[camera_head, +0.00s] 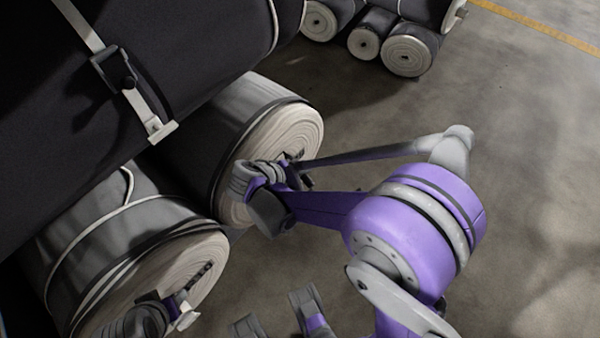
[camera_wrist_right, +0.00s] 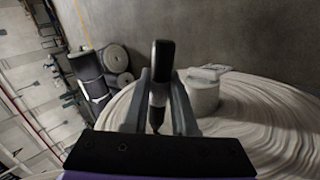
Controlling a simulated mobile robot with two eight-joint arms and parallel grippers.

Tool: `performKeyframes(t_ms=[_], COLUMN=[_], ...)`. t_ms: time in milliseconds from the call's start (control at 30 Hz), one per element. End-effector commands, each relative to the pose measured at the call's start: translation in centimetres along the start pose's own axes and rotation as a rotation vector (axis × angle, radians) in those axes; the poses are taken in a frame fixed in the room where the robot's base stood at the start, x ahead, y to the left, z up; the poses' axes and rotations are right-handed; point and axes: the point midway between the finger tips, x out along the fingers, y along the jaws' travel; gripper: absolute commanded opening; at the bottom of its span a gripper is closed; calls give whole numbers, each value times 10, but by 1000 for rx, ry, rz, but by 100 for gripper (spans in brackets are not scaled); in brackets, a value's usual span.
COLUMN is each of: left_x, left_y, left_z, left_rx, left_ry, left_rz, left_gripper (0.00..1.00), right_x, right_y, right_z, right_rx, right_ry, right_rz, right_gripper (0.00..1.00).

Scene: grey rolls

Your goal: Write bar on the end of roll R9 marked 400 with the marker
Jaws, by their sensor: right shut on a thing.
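My right gripper (camera_head: 290,172) is in front of the pale spiral end of the upper grey roll (camera_head: 300,130), its purple arm reaching in from the lower right. In the right wrist view its fingers (camera_wrist_right: 158,105) are shut on a dark marker (camera_wrist_right: 162,60), with the narrow tip towards the palm. A roll end with pale spiral layers (camera_wrist_right: 270,120) fills the right of that view. Whether the marker touches it is unclear. A second roll (camera_head: 200,250) lies at lower left. No 400 or R9 label is readable. Grey and purple parts near the bottom edge may be my left gripper; its jaws are unclear.
A large dark roll (camera_head: 60,130) with a pale strap and buckle (camera_head: 118,68) lies above the two rolls. Several smaller rolls (camera_head: 407,50) lie at the top. The concrete floor on the right is clear. A pale cylinder (camera_wrist_right: 203,97) stands out from the roll end.

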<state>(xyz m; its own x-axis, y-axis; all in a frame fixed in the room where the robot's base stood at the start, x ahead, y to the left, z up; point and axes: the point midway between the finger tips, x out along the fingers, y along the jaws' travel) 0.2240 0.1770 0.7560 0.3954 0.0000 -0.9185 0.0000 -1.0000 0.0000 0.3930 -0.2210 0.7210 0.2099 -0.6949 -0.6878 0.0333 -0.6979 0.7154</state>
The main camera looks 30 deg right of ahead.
Motion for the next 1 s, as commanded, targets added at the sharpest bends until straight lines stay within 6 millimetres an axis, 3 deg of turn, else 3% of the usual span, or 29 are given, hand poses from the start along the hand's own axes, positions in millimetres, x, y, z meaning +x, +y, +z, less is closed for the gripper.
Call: performKeyframes(t_ms=[1000], left_x=[0], left_y=[0], left_z=[0], left_rx=[0], left_ry=[0], left_rz=[0], left_gripper=[50], right_x=[9], right_y=[8], right_z=[-3], right_rx=[1], right_ry=[0], right_rz=[0], right_gripper=[0])
